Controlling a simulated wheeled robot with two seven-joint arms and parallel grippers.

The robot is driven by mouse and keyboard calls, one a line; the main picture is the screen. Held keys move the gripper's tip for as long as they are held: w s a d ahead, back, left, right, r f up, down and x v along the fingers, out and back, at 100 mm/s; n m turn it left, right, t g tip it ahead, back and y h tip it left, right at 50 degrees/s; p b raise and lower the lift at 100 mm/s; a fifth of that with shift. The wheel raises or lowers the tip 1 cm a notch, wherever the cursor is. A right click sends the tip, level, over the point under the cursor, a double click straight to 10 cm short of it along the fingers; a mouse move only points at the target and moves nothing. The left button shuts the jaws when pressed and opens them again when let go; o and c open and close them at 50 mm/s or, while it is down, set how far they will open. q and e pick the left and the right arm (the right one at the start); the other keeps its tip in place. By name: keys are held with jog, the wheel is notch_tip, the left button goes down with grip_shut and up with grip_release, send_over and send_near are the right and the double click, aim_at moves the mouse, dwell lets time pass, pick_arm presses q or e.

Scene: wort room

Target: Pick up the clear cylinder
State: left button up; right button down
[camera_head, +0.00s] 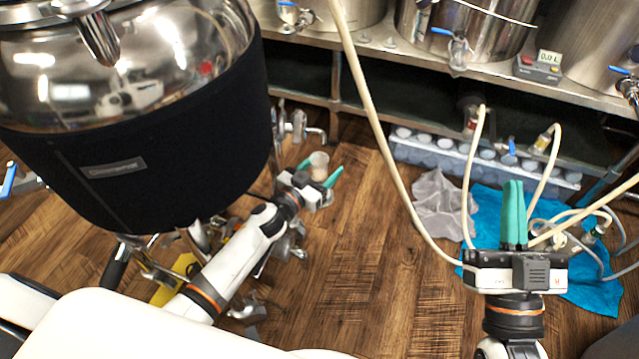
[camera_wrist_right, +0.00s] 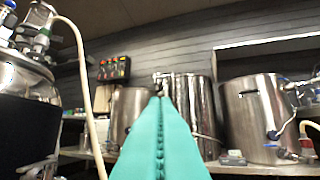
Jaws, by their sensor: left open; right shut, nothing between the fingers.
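The clear cylinder (camera_head: 319,160) is a small, see-through cup-like thing in the middle of the head view. My left gripper (camera_head: 320,170) is open there, with one teal finger on each side of the cylinder in the picture. I cannot tell whether either finger touches it, and its lower part is partly hidden. My right gripper (camera_head: 513,186) is shut and empty at the lower right, teal fingers pointing up in the picture. In the right wrist view its fingers (camera_wrist_right: 160,104) are pressed together.
A large steel kettle with a black jacket (camera_head: 140,160) stands close at the left. Steel pots line a shelf (camera_head: 380,48) at the back. Pale hoses, a grey cloth (camera_head: 440,205) and a blue cloth (camera_head: 595,293) are at the right. The wooden floor (camera_head: 345,260) is clear in the middle.

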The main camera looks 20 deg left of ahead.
pick_arm(q)
jog(key=shift+w+d, duration=0.15)
jog(key=shift+w, duration=0.2)
jog(key=shift+c, duration=0.4)
jog(key=c, duration=1.1)
jog(key=shift+r, duration=0.1)
